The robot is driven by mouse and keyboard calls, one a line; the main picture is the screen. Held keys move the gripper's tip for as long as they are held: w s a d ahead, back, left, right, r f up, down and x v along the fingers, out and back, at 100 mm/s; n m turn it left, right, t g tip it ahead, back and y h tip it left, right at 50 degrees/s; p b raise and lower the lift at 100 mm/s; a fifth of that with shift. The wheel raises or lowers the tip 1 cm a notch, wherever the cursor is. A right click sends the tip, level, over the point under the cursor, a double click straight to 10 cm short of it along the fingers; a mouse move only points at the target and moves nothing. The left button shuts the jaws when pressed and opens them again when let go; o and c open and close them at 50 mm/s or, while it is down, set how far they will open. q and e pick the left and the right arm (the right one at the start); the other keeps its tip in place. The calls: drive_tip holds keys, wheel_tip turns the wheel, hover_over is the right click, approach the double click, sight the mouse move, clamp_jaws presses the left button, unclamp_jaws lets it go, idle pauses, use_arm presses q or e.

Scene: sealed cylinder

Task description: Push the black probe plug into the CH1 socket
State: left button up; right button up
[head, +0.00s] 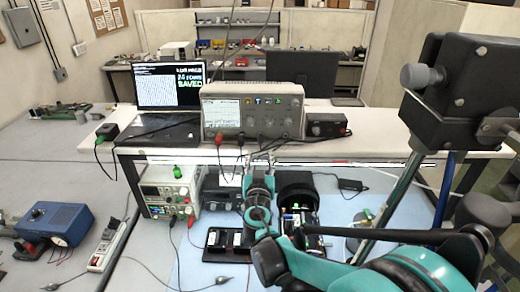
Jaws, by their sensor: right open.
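The oscilloscope (252,108) stands on the white shelf, with its screen on the left and knobs on the right. A red plug (219,139) sits at its lower front, with a dark cable hanging down. A small dark plug (240,138) with a cable shows to its right; I cannot tell for sure that it is the black probe plug. The CH1 label is too small to read. My right gripper (262,159) is open, just below the oscilloscope's front and near the shelf edge. I see nothing between its fingers. My left gripper is out of view.
A laptop (168,86) stands left of the oscilloscope, and a small black box (327,125) right of it. Below the shelf are a power supply (165,190), a black cylinder (296,188) and a black tray (214,254). A power strip (105,247) lies at left.

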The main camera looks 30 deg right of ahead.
drive_tip(key=shift+v, duration=1.1)
drive_tip(key=s+a+f+n+g+y+b, duration=0.1)
drive_tip(key=s+f+g+b, duration=0.1)
drive_tip(key=s+f+b, duration=0.35)
drive_tip(key=s+a+f+g+y+b, duration=0.2)
drive_tip(key=f+b, duration=0.1)
drive_tip(key=f, duration=0.5)
drive_tip(key=s+a+f+n+g+y+b, duration=0.1)
drive_tip(key=s+f+b, duration=0.3)
drive_tip(key=f, duration=0.3)
drive_tip(key=s+a+f+n+g+y+b, duration=0.3)
drive_tip(key=s+a+f+n+y+b, duration=0.1)
drive_tip(key=s+a+f, duration=0.4)
drive_tip(key=a+f+y+b, duration=0.1)
drive_tip(key=a+f, duration=0.1)
drive_tip(key=a, duration=0.1)
drive_tip(key=shift+a+y, duration=0.3)
drive_tip(key=shift+a, duration=0.1)
drive_tip(key=shift+f, duration=0.15)
